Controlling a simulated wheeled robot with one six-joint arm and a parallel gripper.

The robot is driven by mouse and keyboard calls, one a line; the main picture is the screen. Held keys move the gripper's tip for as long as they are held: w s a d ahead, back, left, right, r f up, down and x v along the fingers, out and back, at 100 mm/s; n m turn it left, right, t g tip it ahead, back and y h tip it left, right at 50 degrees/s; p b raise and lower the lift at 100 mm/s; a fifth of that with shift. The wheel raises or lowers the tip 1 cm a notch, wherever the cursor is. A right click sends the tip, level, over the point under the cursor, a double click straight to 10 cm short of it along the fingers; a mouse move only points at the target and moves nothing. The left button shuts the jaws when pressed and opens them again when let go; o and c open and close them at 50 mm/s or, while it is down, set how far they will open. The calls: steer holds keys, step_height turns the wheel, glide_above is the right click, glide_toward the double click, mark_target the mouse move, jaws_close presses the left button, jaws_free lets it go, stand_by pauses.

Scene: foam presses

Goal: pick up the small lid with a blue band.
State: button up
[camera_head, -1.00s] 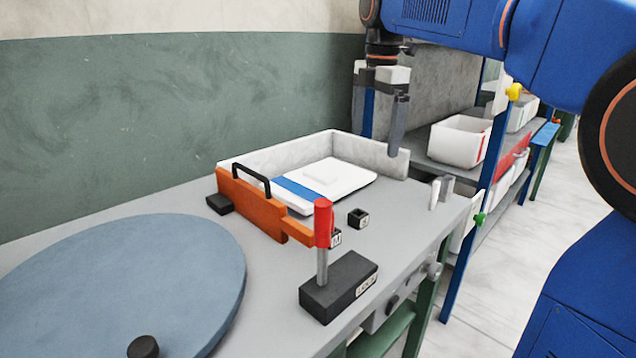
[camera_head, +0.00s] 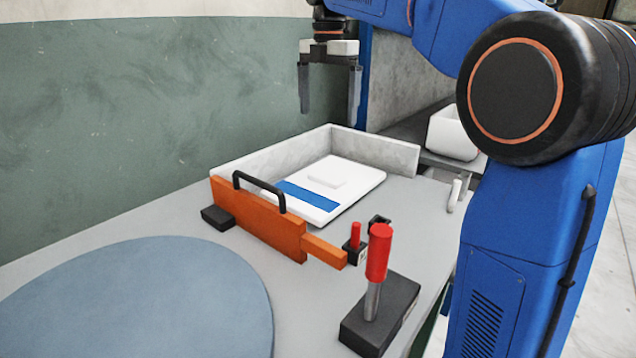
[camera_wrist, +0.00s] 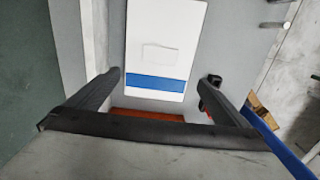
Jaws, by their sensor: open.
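The small white lid with a blue band (camera_head: 343,180) lies flat on the table inside a low corner frame, its blue band toward the orange side. A raised white block sits on its top. In the wrist view the lid (camera_wrist: 166,30) lies below and ahead, with its raised block and blue band in full view. My gripper (camera_head: 328,108) hangs above and behind the lid in the head view, pointing down, clear of it. In the wrist view my gripper (camera_wrist: 162,80) has its two fingers wide apart with nothing between them.
Pale walls (camera_head: 372,150) stand behind the lid, and an orange bar (camera_head: 258,222) with a black handle in front. A red-handled lever on a black base (camera_head: 378,310) stands at the front right. A blue-grey disc (camera_head: 140,305) covers the left. A white bin (camera_head: 452,134) stands beyond.

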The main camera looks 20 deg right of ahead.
glide_above(327, 176)
step_height(327, 176, down, 11)
steer(key=shift+a+r, duration=0.1)
steer(key=shift+w+f, duration=0.15)
steer(key=shift+f, duration=2.9)
steer(key=shift+c, duration=0.3)
steer(key=c, duration=1.1)
